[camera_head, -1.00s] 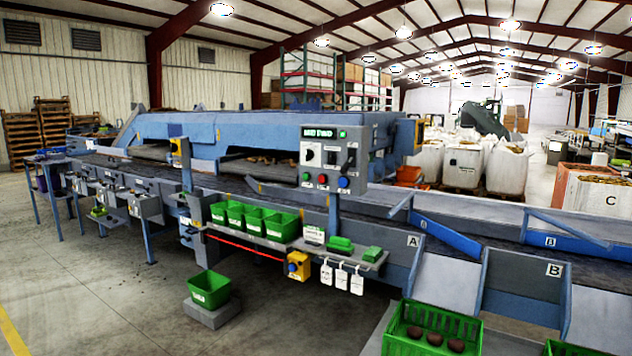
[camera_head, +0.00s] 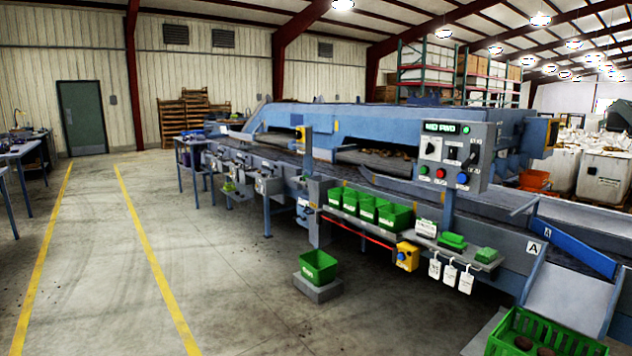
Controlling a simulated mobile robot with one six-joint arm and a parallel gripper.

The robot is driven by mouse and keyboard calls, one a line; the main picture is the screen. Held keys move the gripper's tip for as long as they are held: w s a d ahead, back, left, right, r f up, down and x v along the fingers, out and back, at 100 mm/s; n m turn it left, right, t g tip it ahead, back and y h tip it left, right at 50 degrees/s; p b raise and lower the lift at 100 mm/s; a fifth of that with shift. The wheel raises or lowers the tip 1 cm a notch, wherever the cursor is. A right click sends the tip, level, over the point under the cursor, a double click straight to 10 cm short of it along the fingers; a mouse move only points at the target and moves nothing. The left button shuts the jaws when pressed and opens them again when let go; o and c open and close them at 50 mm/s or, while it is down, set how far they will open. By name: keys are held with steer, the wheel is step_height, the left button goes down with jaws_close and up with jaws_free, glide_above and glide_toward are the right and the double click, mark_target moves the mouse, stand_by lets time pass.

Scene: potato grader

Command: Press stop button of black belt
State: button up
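The black belt (camera_head: 385,164) runs along the blue grading machine (camera_head: 385,125), right of the middle. A grey control box (camera_head: 457,155) stands on a post above the belt's near edge, with a lit green display reading "MID FWD" or similar. Its lower row has a green button (camera_head: 423,170), a red button (camera_head: 440,173) and a blue knob (camera_head: 462,178); their labels are too small to read. A yellow box (camera_head: 407,256) with a dark round knob hangs under the shelf. My gripper is not in view.
Green bins (camera_head: 362,206) and tags line the shelf along the machine. A green bin on a grey block (camera_head: 318,288) stands on the floor before it. A green crate (camera_head: 530,335) is at bottom right. The floor between the yellow lines (camera_head: 150,255) and the machine is largely clear.

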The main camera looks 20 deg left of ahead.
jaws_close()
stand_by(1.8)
